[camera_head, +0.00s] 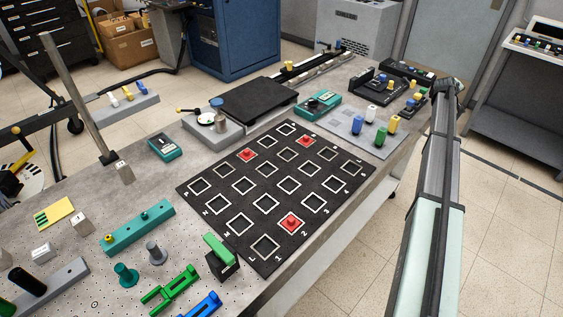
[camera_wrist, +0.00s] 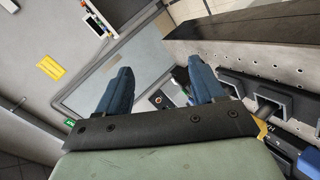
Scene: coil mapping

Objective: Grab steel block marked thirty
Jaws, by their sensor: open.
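Several small steel blocks stand on the left part of the bench in the head view. One steel block (camera_head: 124,172) is near the middle left, a second steel block (camera_head: 82,222) is lower left, and a third steel block (camera_head: 42,252) is farther left. Their markings are too small to read, so I cannot tell which is marked thirty. My gripper (camera_wrist: 160,88) shows in the wrist view with its two blue fingers wide apart and nothing between them. No steel block shows in the wrist view.
A black grid mat (camera_head: 237,196) with three red pieces lies mid-bench. A teal bar (camera_head: 138,228), a yellow card (camera_head: 54,213), green clamp (camera_head: 171,290) and grey post (camera_head: 156,252) stand around the blocks. A tall metal pole (camera_head: 75,95) rises behind them.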

